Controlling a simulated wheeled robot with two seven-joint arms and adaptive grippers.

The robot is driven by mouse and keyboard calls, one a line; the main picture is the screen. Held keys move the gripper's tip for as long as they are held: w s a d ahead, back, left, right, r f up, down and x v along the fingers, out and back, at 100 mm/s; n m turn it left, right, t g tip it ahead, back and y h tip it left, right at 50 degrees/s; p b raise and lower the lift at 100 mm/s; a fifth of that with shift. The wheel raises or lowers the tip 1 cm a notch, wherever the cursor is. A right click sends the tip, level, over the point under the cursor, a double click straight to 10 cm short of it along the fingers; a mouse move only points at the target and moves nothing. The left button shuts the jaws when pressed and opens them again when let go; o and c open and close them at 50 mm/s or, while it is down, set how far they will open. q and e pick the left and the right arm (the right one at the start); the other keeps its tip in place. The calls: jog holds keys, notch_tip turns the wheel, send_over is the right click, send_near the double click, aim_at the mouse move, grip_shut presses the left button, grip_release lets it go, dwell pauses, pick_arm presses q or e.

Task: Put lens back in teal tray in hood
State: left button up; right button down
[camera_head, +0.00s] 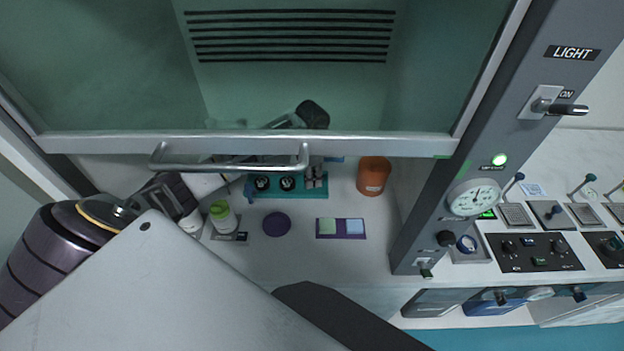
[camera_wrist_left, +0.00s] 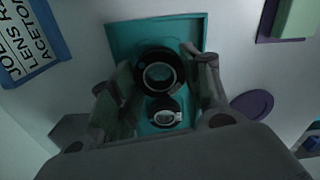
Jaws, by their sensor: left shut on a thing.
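The teal tray (camera_head: 321,192) lies on the hood floor under the raised sash. Two dark round lenses (camera_head: 262,183) (camera_head: 287,183) sit in its left and middle parts. My left gripper (camera_head: 314,176) reaches under the sash and points down at the tray's right part. In the left wrist view, its fingers (camera_wrist_left: 160,68) are shut on a black-rimmed lens (camera_wrist_left: 159,76) over the teal tray (camera_wrist_left: 122,38). Another lens (camera_wrist_left: 165,114) sits just below it in that view. I cannot tell whether the held lens touches the tray. My right gripper is out of view.
The sash handle (camera_head: 230,166) is close above my left arm. An orange container (camera_head: 373,176) stands right of the tray. A purple disc (camera_head: 277,224), a purple pad (camera_head: 341,236) and a green-capped bottle (camera_head: 222,216) are in front. A blue label card (camera_wrist_left: 55,40) lies beside the tray.

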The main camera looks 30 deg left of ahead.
pick_arm(q)
jog(key=shift+f, duration=1.2)
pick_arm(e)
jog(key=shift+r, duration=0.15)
pick_arm(q)
jog(key=shift+f, duration=0.1)
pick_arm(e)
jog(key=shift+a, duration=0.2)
pick_arm(q)
jog(key=o, duration=0.8)
jog(key=shift+o, duration=0.2)
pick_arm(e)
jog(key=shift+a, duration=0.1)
pick_arm(q)
jog(key=shift+r, duration=0.5)
notch_tip(320, 180, up, 10)
jog(key=shift+r+b, duration=0.1)
jog(key=shift+b, duration=0.65)
jog(key=shift+r, duration=0.55)
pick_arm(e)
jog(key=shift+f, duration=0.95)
